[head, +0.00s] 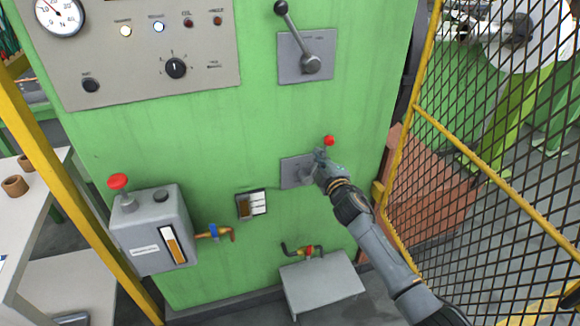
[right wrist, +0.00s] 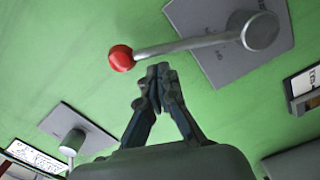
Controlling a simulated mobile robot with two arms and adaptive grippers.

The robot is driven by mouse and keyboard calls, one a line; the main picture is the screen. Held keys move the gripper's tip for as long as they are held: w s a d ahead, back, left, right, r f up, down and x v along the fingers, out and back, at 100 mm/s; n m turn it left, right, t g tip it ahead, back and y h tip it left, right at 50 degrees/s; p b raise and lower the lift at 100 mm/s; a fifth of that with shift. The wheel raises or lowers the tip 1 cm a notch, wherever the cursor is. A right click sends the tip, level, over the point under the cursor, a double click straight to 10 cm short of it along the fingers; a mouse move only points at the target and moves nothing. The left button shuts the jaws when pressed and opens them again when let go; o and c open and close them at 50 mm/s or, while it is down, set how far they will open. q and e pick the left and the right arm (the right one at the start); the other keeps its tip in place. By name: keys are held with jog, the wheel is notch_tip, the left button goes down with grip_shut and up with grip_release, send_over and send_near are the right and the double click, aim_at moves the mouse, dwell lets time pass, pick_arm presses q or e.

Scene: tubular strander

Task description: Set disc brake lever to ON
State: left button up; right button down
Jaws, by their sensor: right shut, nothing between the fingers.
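A lever with a red ball knob (head: 328,141) stands on a grey plate (head: 289,172) on the green panel; I take it for the disc brake lever. In the right wrist view its red knob (right wrist: 121,58) is at the left end of the metal shaft (right wrist: 190,44), with the pivot at the right. My right gripper (head: 321,157) is at this lever and hides much of it in the head view. Its fingertips (right wrist: 159,72) are shut and empty, beside the shaft near the knob; I cannot tell if they touch it. My left gripper is not in view.
A second lever (head: 300,42) with a dark knob is above. A control box (head: 157,228) with a red button stands lower left, and a grey step (head: 322,288) below. A yellow-framed mesh fence (head: 480,140) borders the right. A white table (head: 40,215) is far left.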

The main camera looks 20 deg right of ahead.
jog(key=shift+d+f, duration=0.15)
jog(key=shift+d, duration=0.25)
jog(key=shift+d, duration=0.1)
dwell(0.3)
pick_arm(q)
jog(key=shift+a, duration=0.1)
